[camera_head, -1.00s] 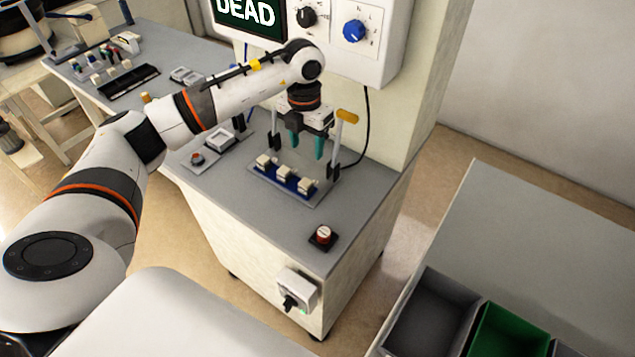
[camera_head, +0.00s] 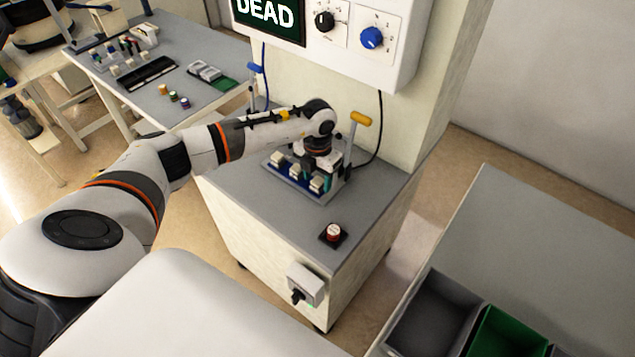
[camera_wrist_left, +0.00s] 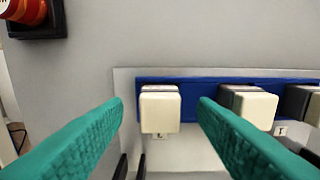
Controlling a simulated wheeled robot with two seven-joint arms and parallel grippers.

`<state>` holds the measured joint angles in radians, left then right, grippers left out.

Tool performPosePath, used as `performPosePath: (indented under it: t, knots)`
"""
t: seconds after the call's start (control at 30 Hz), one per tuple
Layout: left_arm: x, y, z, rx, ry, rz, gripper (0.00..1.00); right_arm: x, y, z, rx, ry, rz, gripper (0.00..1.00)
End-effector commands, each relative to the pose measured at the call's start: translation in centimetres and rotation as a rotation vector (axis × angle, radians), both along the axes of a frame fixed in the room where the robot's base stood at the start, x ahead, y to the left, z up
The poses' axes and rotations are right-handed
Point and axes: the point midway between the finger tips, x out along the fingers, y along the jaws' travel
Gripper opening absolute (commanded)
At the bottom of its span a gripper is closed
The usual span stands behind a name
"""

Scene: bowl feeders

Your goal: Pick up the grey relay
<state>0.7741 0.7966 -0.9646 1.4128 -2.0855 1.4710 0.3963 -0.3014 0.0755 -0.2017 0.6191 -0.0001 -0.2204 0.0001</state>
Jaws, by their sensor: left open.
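Pale, blocky relays stand in a row on a blue socket strip; the nearest to the red button (camera_head: 333,232) is the right-hand relay (camera_head: 316,184) in the head view. In the left wrist view this relay (camera_wrist_left: 160,110) stands between the teal fingers, apart from both; its cap looks off-white with a greyish top. A second relay (camera_wrist_left: 252,106) is just right of the right finger. No relay looks clearly grey. My left gripper (camera_head: 309,181) is open and low over the strip (camera_wrist_left: 200,82). My right gripper is not in view.
A yellow-handled lever (camera_head: 361,118) stands behind the strip, close to my left wrist. A panel reading DEAD (camera_head: 268,14) hangs above. The red button also shows in the left wrist view (camera_wrist_left: 22,10). Bins (camera_head: 432,318) stand at lower right. The cabinet top's front is mostly clear.

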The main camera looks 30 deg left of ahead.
Motion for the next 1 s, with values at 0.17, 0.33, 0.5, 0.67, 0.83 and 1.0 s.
performPosePath:
  t: [0.17, 0.33, 0.5, 0.67, 0.83, 1.0]
  knots:
    - [0.0, 0.0, -0.1, 0.000, -0.001, 0.000, 0.53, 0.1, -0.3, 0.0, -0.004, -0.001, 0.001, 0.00]
    - [0.0, 0.0, 0.0, 0.000, -0.001, 0.000, 0.28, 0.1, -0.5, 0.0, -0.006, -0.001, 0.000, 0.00]
    - [0.0, 0.0, 0.0, 0.000, -0.001, 0.000, 0.04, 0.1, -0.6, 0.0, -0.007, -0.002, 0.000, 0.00]
    - [0.0, 0.0, 0.0, 0.000, -0.001, 0.000, 0.04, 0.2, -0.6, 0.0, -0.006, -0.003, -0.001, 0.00]
    - [0.1, 0.0, 1.1, 0.001, -0.004, 0.000, 0.04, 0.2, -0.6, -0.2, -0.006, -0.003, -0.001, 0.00]
    - [0.2, 0.1, 4.3, 0.000, -0.007, -0.001, 0.04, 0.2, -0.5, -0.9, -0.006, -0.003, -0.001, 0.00]
